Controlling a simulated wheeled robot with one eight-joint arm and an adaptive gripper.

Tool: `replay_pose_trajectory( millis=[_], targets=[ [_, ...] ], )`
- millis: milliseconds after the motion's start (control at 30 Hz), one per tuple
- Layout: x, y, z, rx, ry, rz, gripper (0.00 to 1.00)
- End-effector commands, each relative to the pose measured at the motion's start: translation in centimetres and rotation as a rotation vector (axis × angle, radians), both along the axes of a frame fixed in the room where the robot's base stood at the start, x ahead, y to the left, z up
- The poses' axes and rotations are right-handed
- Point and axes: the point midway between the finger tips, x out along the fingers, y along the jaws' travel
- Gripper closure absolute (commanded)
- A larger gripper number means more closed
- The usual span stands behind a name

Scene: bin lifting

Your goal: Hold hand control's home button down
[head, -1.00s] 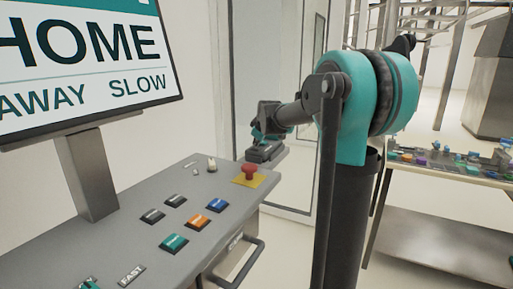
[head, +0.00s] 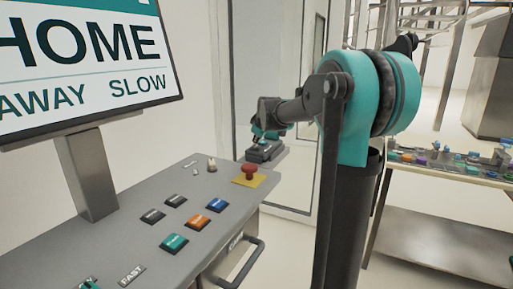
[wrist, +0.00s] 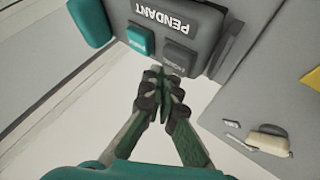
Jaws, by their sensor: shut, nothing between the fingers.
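The hand control (wrist: 215,50) is a dark grey box marked PENDANT, upside down in the wrist view. It has a teal button (wrist: 141,38) and a grey button (wrist: 180,58) side by side; their small labels are too blurred to read, so I cannot tell which is home. My gripper (wrist: 166,84) is shut and empty, its fingertips just below the grey button in the picture. Whether they touch it I cannot tell. In the head view my wrist is beyond the console's far right corner, and the fingertips are not clear there.
A grey console (head: 130,225) carries several buttons and a red stop knob (head: 249,169) on a yellow plate. A screen (head: 85,60) above it reads HOME, AWAY and SLOW. A table (head: 450,170) with small parts stands at right.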

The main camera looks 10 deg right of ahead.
Motion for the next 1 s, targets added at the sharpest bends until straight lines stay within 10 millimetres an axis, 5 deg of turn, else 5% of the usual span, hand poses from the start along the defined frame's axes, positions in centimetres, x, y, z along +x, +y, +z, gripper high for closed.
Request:
replay_pose_trajectory(
  millis=[500,1000],
  targets=[
    [0.0,0.0,0.9,0.000,0.000,0.000,1.00],
    [0.0,0.0,5.2,0.000,0.000,0.000,1.00]
  ],
)
